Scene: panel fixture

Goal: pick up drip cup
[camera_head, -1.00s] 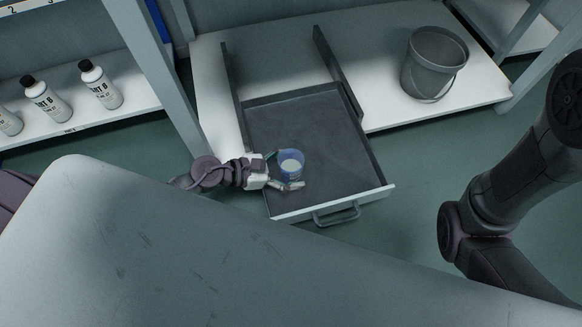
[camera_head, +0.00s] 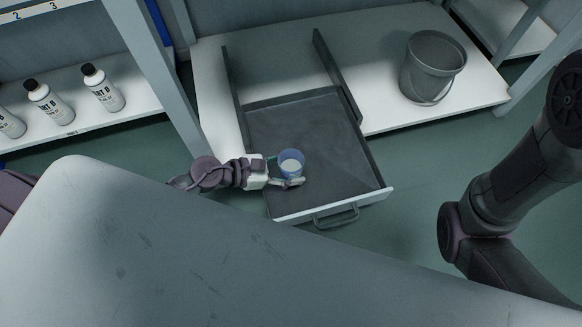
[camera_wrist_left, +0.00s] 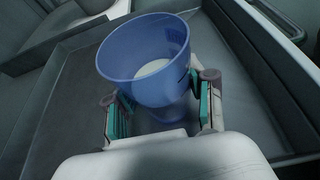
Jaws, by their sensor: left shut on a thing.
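The drip cup (camera_head: 291,162) is a translucent blue cup with a white disc-like area inside. It stands upright in the open grey drawer (camera_head: 340,165), near its left front part. My left gripper (camera_head: 286,170) reaches in from the left and is shut on the cup, one finger on each side. In the left wrist view the cup (camera_wrist_left: 146,58) sits between the teal finger pads of the left gripper (camera_wrist_left: 160,112). Whether its base touches the drawer floor cannot be told. My right arm shows at the right edge, but its gripper is out of view.
The drawer's front has a handle (camera_head: 337,216). A grey bucket (camera_head: 432,68) stands on the white shelf behind. Several white bottles (camera_head: 104,88) stand on the left shelf. A large grey panel (camera_head: 200,250) fills the foreground. The rest of the drawer is empty.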

